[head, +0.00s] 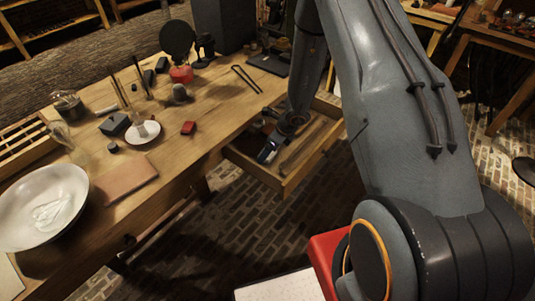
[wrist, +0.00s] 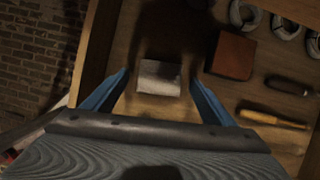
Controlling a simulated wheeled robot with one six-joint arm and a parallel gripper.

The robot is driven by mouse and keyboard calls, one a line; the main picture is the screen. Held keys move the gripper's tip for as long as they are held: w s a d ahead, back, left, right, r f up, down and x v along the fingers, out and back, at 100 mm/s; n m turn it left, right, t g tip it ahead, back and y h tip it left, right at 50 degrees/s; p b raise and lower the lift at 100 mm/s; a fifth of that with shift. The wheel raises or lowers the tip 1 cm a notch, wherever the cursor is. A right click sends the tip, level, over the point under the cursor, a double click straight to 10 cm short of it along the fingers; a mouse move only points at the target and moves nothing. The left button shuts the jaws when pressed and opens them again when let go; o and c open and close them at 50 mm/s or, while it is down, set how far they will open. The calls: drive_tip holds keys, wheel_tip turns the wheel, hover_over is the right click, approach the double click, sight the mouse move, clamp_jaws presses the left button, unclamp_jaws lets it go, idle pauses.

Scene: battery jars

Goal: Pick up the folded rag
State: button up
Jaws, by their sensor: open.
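A small pale grey-white folded piece, which looks like the folded rag (wrist: 159,77), lies flat on the wooden bottom of the open drawer (head: 284,182). My gripper (wrist: 160,80) is open, with one blue finger on each side of the rag in the wrist view. The rag sits between the fingertips with a gap on both sides. I cannot tell how far above it the fingers are. In the head view my gripper (head: 268,150) reaches down into the drawer, and I cannot make out the rag clearly there.
A reddish-brown block (wrist: 231,55) lies just right of the right finger. Grey coils (wrist: 285,27), a dark-handled tool (wrist: 289,86) and a yellow-handled tool (wrist: 272,120) lie farther right. The drawer's side wall (wrist: 98,45) is close on the left. The workbench (head: 185,155) stands beside the drawer.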

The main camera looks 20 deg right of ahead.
drive_tip(key=shift+w+a+f, duration=0.15)
drive_tip(key=shift+w+f, duration=0.05)
drive_tip(key=shift+f, duration=0.45)
drive_tip(key=c, duration=1.1)
drive_tip(key=shift+r, duration=0.15)
wheel_tip(320, 180, up, 10)
drive_tip(key=shift+f+b, duration=0.1)
drive_tip(key=shift+b, duration=0.3)
drive_tip(key=o, duration=0.4)
drive_tip(key=shift+c, duration=1.6)
